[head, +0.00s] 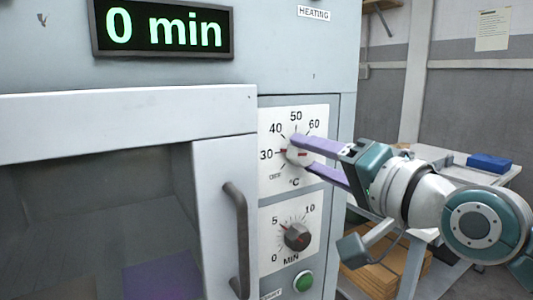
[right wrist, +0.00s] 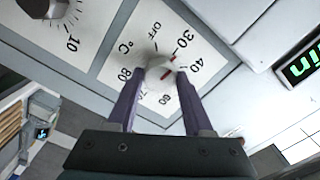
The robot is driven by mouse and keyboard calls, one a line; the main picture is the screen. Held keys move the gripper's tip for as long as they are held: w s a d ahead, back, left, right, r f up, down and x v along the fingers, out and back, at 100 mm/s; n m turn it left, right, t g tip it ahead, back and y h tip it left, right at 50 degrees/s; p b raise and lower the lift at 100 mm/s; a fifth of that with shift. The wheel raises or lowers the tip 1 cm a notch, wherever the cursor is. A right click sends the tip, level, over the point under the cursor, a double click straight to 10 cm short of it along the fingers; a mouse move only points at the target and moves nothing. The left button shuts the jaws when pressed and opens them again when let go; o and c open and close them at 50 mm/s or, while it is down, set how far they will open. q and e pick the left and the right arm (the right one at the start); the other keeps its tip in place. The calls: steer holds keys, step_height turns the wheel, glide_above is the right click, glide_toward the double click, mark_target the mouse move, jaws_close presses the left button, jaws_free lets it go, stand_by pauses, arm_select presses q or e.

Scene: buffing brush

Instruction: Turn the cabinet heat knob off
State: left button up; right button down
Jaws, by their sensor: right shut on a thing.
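The heat knob (head: 297,155) is a pale round dial on the upper white °C panel of the cabinet. Its red mark points to about the 30 side of the scale, and OFF is printed below that. In the right wrist view the knob (right wrist: 158,76) sits between two purple fingers, with its red mark toward 30 and 40. My right gripper (head: 303,153) reaches in from the right and is shut on the knob, one finger above and one below. The fingers hide part of the scale. My left gripper is not in view.
Below is a dark minute knob (head: 298,236) and a green button (head: 303,281). A dark door handle (head: 238,237) stands out to the left. A display (head: 163,28) reads 0 min. A table with a blue box (head: 489,163) stands behind my right arm.

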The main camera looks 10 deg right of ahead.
steer(key=n+p, duration=0.1)
steer(key=n, duration=0.5)
steer(key=shift+n, duration=0.3)
steer(key=shift+n+p, duration=0.45)
steer(key=shift+n, duration=1.45)
steer(key=shift+c, duration=1.5)
jaws_free()
